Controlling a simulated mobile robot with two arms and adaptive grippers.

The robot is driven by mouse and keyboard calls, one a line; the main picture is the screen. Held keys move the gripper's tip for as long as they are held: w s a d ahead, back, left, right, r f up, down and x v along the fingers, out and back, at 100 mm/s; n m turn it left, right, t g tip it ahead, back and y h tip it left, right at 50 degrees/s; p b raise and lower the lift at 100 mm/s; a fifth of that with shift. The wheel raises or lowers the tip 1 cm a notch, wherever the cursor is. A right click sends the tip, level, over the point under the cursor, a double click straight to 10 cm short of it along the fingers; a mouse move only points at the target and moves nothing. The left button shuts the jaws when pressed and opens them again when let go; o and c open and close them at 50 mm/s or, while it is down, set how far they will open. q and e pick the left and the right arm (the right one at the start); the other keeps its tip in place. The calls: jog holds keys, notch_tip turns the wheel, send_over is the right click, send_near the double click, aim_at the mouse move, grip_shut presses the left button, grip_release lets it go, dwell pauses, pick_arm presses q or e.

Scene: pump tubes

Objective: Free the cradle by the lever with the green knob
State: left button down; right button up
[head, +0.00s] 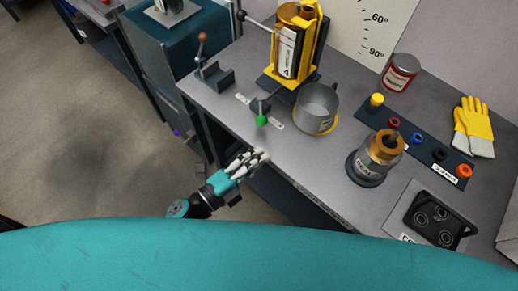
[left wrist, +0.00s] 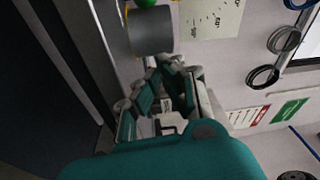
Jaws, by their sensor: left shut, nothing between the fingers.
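The lever's green knob (head: 261,120) stands at the front edge of the grey bench, on a small dark base (head: 260,104). A bit of green (left wrist: 146,3) shows at the top of the left wrist view and looks like the same knob. A yellow frame (head: 274,62) holding a brass-topped cylinder stands just behind; I cannot tell whether this is the cradle. My left gripper (head: 263,157) is shut and empty, in front of the bench edge and nearer me than the knob, not touching it. Its fingers also show in the left wrist view (left wrist: 172,72). My right gripper is out of view.
A grey pot (head: 318,104) stands right of the knob. Another lever with a brown knob (head: 202,38) stands to its left. A glass jar (head: 376,158), a red-labelled can (head: 400,72), a dark panel of coloured knobs (head: 427,150) and yellow gloves (head: 474,125) lie farther right.

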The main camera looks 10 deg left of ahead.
aim_at(261, 120)
pick_arm(q)
jog(key=p+x, duration=0.1)
jog(key=x, duration=0.7)
jog(key=shift+w+d, duration=0.15)
jog(key=shift+w, duration=0.2)
jog(key=a, duration=0.2)
jog(key=shift+w+a+f+p, duration=0.25)
jog(key=shift+w+f+p, duration=0.05)
jog(key=shift+w+f, duration=0.1)
jog(key=shift+w+a, duration=0.25)
jog(key=shift+a, duration=0.35)
jog(key=shift+a+g+h, duration=0.2)
jog(key=shift+g+h, duration=0.1)
jog(key=shift+s+a+m, duration=0.1)
jog(key=shift+a+m, duration=0.05)
jog(key=shift+m, duration=0.15)
